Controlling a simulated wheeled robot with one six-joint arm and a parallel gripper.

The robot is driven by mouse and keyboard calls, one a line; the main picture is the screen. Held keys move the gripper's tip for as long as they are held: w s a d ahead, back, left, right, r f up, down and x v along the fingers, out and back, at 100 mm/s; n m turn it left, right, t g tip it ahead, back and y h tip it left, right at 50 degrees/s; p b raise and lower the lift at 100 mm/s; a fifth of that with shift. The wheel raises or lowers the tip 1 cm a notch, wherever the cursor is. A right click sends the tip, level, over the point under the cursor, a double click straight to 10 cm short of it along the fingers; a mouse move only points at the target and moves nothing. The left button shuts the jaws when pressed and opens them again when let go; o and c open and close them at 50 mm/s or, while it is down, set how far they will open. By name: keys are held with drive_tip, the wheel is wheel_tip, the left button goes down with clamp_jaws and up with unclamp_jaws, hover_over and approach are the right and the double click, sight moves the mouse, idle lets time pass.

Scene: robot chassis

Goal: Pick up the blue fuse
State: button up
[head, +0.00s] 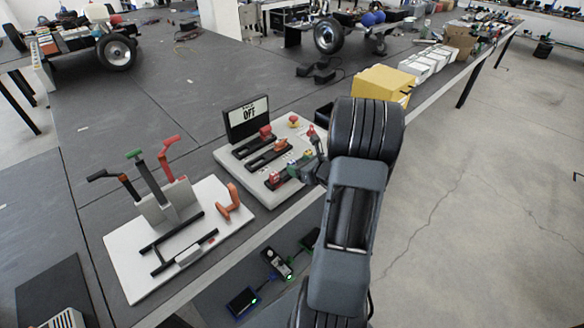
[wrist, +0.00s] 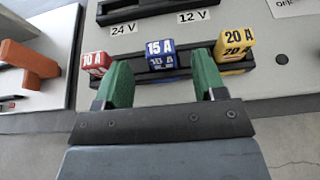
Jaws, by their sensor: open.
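The blue fuse (wrist: 160,53), marked 15 A, sits upright in a black rail on the light panel in the wrist view. A red 10 A fuse (wrist: 95,63) stands to its left and a yellow 20 A fuse (wrist: 235,46) to its right. My gripper (wrist: 161,72) is open and empty. Its two green fingers appear on either side of the blue fuse, on the near side, with a gap to each side in the picture. Whether they overlap it in depth I cannot tell. In the head view my gripper (head: 306,166) is over the panel's near right part, partly hiding the fuse row.
The panel (head: 236,163) carries an OFF sign (head: 247,118), red-handled switches and a red button (head: 294,120). A second board (head: 127,248) with levers and an orange handle (head: 229,202) stands to the left. A yellow box (head: 383,84) is behind my arm.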

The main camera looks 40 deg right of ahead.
sight(294, 164)
drive_tip(key=shift+x, duration=2.15)
drive_tip(key=shift+c, duration=0.4)
drive_tip(key=c, duration=0.9)
